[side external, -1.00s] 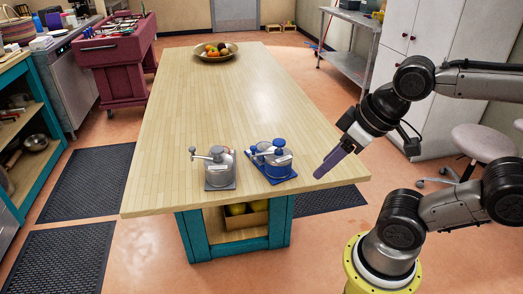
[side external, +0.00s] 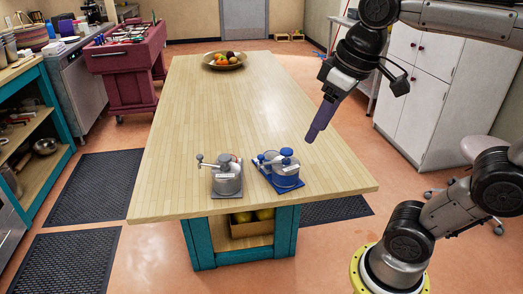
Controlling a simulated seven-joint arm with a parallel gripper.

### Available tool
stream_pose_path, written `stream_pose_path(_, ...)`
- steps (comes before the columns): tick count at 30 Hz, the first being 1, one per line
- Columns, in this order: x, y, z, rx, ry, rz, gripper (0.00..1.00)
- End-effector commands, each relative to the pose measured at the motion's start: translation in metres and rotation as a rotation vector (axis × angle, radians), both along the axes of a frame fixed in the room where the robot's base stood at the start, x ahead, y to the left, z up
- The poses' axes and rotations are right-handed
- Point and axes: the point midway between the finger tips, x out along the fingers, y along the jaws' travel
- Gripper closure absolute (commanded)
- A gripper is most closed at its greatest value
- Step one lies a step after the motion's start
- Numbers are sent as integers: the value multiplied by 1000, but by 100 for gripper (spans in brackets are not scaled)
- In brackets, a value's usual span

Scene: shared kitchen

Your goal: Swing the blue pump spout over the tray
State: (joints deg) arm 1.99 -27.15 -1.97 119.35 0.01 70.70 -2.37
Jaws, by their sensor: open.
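The blue pump (side external: 285,174) has a silver-and-blue round body and stands on a flat blue tray-like base (side external: 263,171) near the front of the wooden table. A blue arm that looks like its spout (side external: 263,159) points left, over or near the base's left part; its exact angle is too small to tell. A blue knob (side external: 287,152) sits on top. My gripper (side external: 313,138) has long purple fingers pointing down and left. It is open and empty, above and to the right of the pump in the picture, apart from it. The gap between the fingers does not show.
A similar grey pump (side external: 227,179) stands close to the left of the blue one. A fruit bowl (side external: 224,62) is at the table's far end. The middle of the wooden table (side external: 215,115) is clear. A red cart (side external: 128,65) stands beyond its left side.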

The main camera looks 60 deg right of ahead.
Motion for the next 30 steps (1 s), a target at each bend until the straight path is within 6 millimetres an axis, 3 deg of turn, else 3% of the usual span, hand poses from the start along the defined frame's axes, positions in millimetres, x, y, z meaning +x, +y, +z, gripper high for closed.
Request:
stream_pose_path(3, 38, -8, 19, 1, 72, -17, 46)
stream_pose_path(7, 79, -18, 28, 5, 148, -38, 46)
stream_pose_path(15, 155, -45, 10, 19, 269, -84, 46)
stream_pose_path(19, 171, -53, -8, 25, 307, -99, 46)
stream_pose_path(30, 172, -57, -49, 30, 337, -108, 46)
